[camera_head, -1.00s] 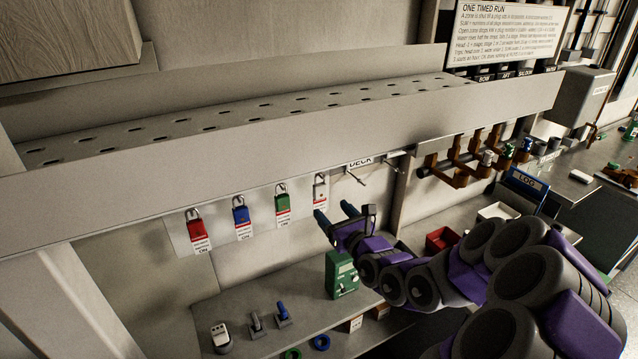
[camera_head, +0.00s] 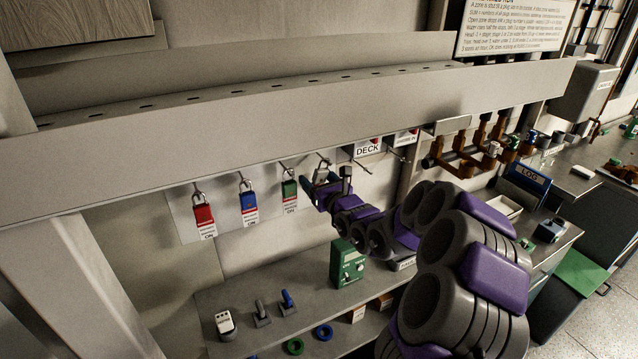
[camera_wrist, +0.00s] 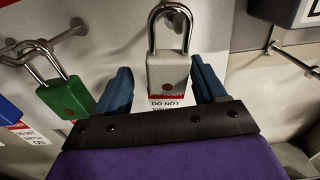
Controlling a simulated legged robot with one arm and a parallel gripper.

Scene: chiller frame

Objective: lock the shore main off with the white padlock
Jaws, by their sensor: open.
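The white padlock (camera_wrist: 168,72) hangs by its shackle on the board, with a "DO NOT" tag behind it. In the wrist view my gripper (camera_wrist: 160,88) is open, with one blue finger on each side of the padlock body; I cannot tell whether either finger touches it. In the head view my gripper (camera_head: 328,180) is at the white padlock (camera_head: 321,174), partly covering it. A shore main switch cannot be made out with certainty.
Green (camera_head: 289,189), blue (camera_head: 248,201) and red (camera_head: 203,214) padlocks hang to the left. A DECK label (camera_head: 368,149) and empty hooks are to the right. A green box (camera_head: 347,264) stands on the shelf (camera_head: 300,295) below. A grey ledge (camera_head: 300,110) runs above.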

